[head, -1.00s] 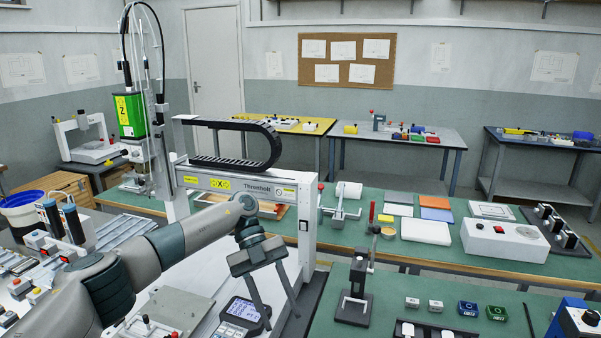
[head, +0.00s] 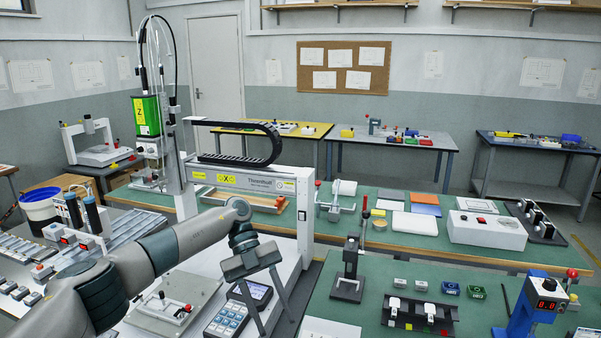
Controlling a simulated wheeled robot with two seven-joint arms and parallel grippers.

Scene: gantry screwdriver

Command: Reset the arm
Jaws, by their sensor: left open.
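My left arm (head: 150,258) comes in from the lower left, stretched forward over the gantry machine's white base. My left gripper (head: 277,318) hangs at its end, open and empty, with its two fingers spread and pointing down. The gantry screwdriver has a green Z unit (head: 146,115) on a tall column and a white X beam (head: 240,180) behind my arm. A handheld pendant (head: 227,318) with keys and a screen lies on the base, left of the fingers and partly hidden by them. A plate fixture (head: 175,305) sits left of the pendant. My right gripper is not in view.
A black press stand (head: 349,275) stands on the green bench right of my gripper. Several small devices crowd the left bench. A blue-rimmed bucket (head: 42,210) stands at far left.

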